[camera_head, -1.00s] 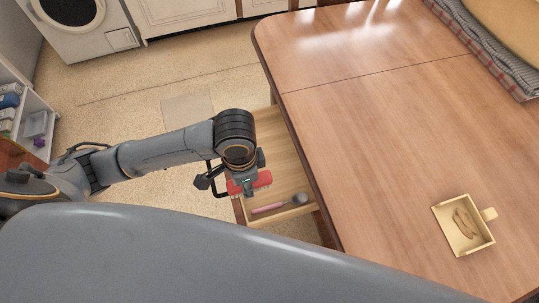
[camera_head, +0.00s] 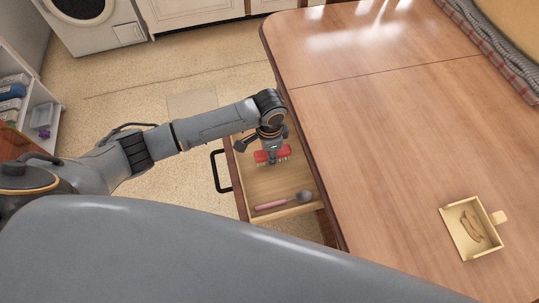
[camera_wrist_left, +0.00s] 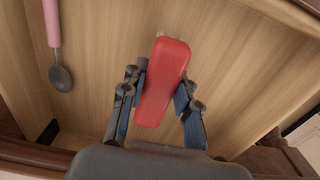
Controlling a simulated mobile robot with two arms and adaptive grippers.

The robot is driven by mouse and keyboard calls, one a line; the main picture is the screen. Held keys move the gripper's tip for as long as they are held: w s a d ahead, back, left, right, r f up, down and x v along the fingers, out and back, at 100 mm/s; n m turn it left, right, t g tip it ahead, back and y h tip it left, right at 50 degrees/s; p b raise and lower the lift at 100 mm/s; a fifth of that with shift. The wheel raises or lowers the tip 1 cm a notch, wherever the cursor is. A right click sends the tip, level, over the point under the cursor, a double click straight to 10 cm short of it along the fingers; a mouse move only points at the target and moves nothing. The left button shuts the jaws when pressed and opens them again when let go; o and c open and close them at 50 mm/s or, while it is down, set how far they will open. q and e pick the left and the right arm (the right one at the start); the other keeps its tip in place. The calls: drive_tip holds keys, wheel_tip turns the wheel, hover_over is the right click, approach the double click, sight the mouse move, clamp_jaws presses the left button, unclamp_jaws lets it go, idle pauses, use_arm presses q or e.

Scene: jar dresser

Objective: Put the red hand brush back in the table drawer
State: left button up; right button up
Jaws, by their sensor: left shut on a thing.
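The red hand brush (camera_head: 265,157) is in my left gripper (camera_head: 271,150), over the open table drawer (camera_head: 248,185). In the left wrist view, the brush (camera_wrist_left: 165,75) lies between both fingers of my left gripper (camera_wrist_left: 158,100), which are shut on its sides. Its red back faces the camera, and pale bristles show at its far end. The drawer floor (camera_wrist_left: 110,50) is below it; I cannot tell whether the brush touches it. The drawer is pulled out from the table's left side, with a dark handle (camera_head: 217,172). My right gripper is in neither view.
A pink-handled spoon (camera_head: 284,201) lies in the drawer's near end; it also shows in the left wrist view (camera_wrist_left: 56,45). The wooden tabletop (camera_head: 390,140) rises right of the drawer. A small box (camera_head: 468,228) stands on it. Open floor lies left.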

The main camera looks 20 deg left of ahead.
use_arm(q)
drive_tip(key=shift+f, duration=0.65)
drive_tip(key=shift+f, duration=0.2)
drive_tip(key=o, duration=1.1)
drive_tip(key=shift+r, duration=0.1)
wheel_tip(320, 180, up, 12)
drive_tip(key=shift+r+p, duration=0.15)
drive_tip(key=shift+p, duration=0.4)
